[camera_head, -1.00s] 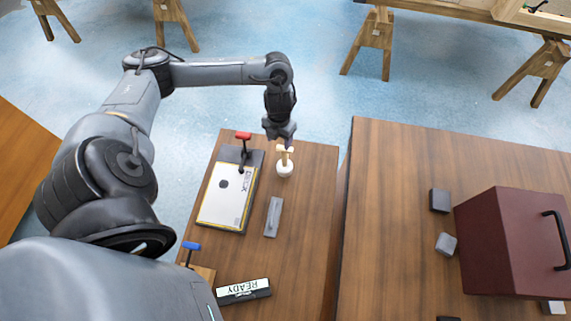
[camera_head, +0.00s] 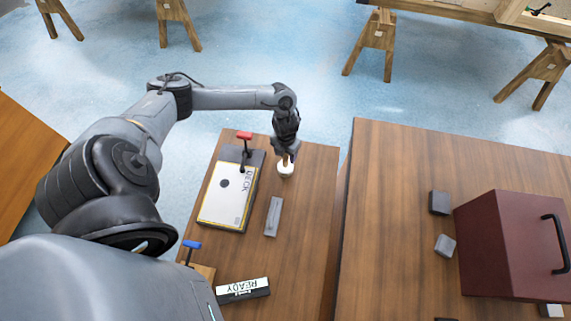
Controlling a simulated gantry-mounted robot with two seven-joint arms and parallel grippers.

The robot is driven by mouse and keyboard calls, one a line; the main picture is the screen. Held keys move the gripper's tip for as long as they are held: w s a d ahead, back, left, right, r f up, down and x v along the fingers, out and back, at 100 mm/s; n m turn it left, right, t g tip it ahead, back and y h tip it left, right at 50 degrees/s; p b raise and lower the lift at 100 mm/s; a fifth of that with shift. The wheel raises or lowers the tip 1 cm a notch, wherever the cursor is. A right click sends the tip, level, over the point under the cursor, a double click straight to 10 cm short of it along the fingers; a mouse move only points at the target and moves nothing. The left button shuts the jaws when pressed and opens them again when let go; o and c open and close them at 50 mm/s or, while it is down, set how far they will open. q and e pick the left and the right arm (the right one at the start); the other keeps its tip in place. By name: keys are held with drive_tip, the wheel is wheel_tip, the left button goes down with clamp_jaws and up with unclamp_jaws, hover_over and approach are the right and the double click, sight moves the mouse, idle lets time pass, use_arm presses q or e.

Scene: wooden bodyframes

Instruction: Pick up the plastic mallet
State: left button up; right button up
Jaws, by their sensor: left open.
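A small pale piece with a crossbar top (camera_head: 285,160) stands upright at a white round base (camera_head: 286,171) near the back of the narrow wooden table. It may be the plastic mallet; at this size I cannot be sure. My left gripper (camera_head: 286,157) points down at its top, open, with the fingers around or just beside it. The gripper hides most of the upper part; the white base shows below. I cannot tell whether the fingers touch it. My right gripper is not in view.
Beside it lies a flat white case (camera_head: 225,200) with a red T-shaped handle (camera_head: 244,135) rising behind. A grey bar (camera_head: 273,216), a READY sign (camera_head: 242,291) and a blue T-shaped handle (camera_head: 192,245) are nearer. A dark red box (camera_head: 500,240) stands on the right table.

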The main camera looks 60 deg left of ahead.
use_arm(q)
drive_tip(key=shift+f, duration=0.2)
drive_tip(key=c, duration=1.1)
drive_tip(key=shift+r, duration=0.1)
